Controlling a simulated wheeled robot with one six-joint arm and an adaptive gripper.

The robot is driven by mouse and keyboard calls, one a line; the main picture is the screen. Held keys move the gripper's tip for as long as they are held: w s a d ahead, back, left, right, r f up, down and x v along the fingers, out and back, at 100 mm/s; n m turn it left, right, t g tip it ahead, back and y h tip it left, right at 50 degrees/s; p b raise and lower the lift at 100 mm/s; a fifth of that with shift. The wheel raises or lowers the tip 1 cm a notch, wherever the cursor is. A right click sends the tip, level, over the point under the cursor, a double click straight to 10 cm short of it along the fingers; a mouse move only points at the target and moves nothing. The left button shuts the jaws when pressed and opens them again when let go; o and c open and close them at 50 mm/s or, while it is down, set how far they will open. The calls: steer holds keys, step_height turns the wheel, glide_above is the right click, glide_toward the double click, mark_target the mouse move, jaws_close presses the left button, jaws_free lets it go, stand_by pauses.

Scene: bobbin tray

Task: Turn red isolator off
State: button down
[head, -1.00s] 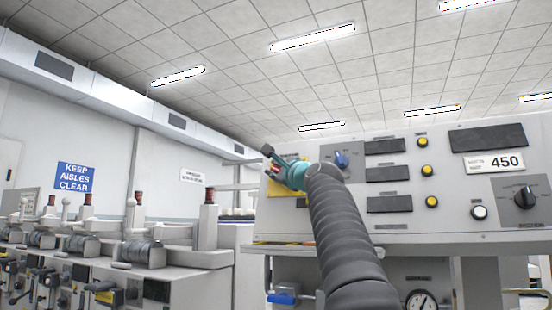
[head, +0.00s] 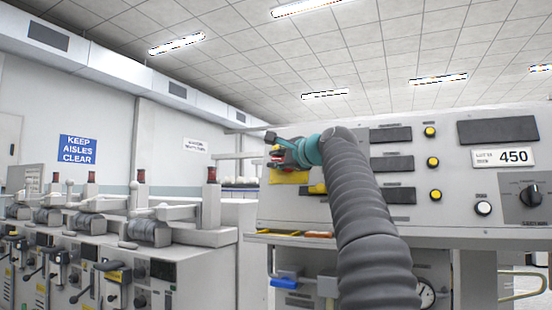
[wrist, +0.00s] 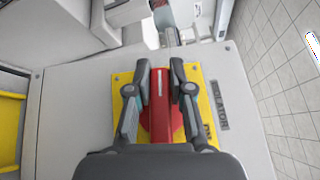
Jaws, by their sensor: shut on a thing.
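The red isolator handle (wrist: 160,100) sits on a yellow plate (wrist: 121,80) on a grey panel, with a label plate beside it in the wrist view. My gripper (wrist: 161,72) has one finger on each side of the handle and is shut on it. In the wrist view the handle's long bar runs up and down the picture between the fingers. In the head view my gripper (head: 280,156) is at the left end of the control panel. There the yellow plate (head: 289,177) shows below it and only a little red is visible.
The grey control panel (head: 420,214) carries yellow buttons, dark displays, a white "450" label and a black rotary knob (head: 531,194) at the right. A ledge with yellow and orange trays (head: 280,233) runs below. Winding machines (head: 150,228) stand at the left.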

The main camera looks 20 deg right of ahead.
steer(key=c, duration=1)
jaws_free()
steer(key=shift+c, duration=0.2)
steer(key=v, duration=1.2)
steer(key=shift+f, duration=0.1)
